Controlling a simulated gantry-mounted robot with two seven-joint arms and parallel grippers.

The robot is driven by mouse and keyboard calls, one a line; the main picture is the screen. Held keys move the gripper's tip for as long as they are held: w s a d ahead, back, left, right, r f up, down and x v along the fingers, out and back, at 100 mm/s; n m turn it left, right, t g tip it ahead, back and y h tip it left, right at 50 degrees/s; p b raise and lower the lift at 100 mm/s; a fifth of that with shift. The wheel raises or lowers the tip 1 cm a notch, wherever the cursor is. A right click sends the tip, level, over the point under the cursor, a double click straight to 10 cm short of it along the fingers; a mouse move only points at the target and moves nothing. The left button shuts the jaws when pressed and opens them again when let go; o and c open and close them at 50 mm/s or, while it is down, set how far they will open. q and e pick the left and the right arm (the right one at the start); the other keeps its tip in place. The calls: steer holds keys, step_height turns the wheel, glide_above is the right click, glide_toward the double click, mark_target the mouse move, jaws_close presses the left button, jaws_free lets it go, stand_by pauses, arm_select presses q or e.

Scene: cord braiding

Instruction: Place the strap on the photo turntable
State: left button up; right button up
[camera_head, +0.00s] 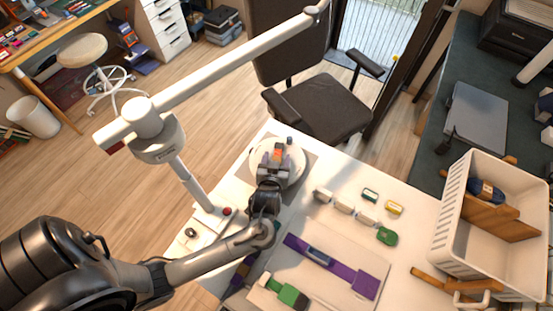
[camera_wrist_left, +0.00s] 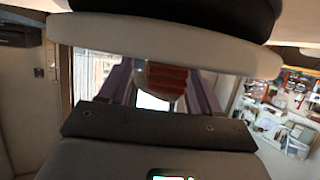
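The round white photo turntable (camera_head: 258,172) stands on the table. My left gripper (camera_head: 273,158) is over it, its fingers spread around a small orange-red piece (camera_head: 278,149), perhaps the strap. In the left wrist view this red, ridged piece (camera_wrist_left: 166,78) shows between the two fingers (camera_wrist_left: 160,88); whether they press on it I cannot tell. The gripper hides part of the turntable. A long purple strap (camera_head: 350,276) with a blue-grey piece on it lies flat on a pale board (camera_head: 325,290). My right gripper is not in view.
A white boom stand (camera_head: 190,185) rises left of the turntable, its bar passing overhead. Several small blocks and a green roll (camera_head: 386,236) lie right of it. A white basket (camera_head: 455,228) stands at the right. A green-and-black piece (camera_head: 288,295) lies in front.

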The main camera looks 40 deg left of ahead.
arm_select(q)
steer(key=shift+r, duration=0.2)
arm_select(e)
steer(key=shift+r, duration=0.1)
arm_select(q)
steer(key=shift+s+d+r, duration=0.1)
steer(key=shift+s, duration=0.1)
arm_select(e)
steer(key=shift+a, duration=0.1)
arm_select(q)
steer(key=s+d+r+m+g+h+p, duration=0.1)
steer(key=s+d+r+m+h+p, duration=0.3)
steer(key=s+d, duration=0.5)
steer(key=s+m+g+h+b, duration=0.1)
steer(key=s+m+g+h, duration=0.2)
steer(key=s+g, duration=0.3)
steer(key=s+m, duration=0.1)
steer(key=s, duration=0.4)
steer(key=shift+s+a+m+g, duration=0.3)
steer(key=shift+s+a, duration=0.1)
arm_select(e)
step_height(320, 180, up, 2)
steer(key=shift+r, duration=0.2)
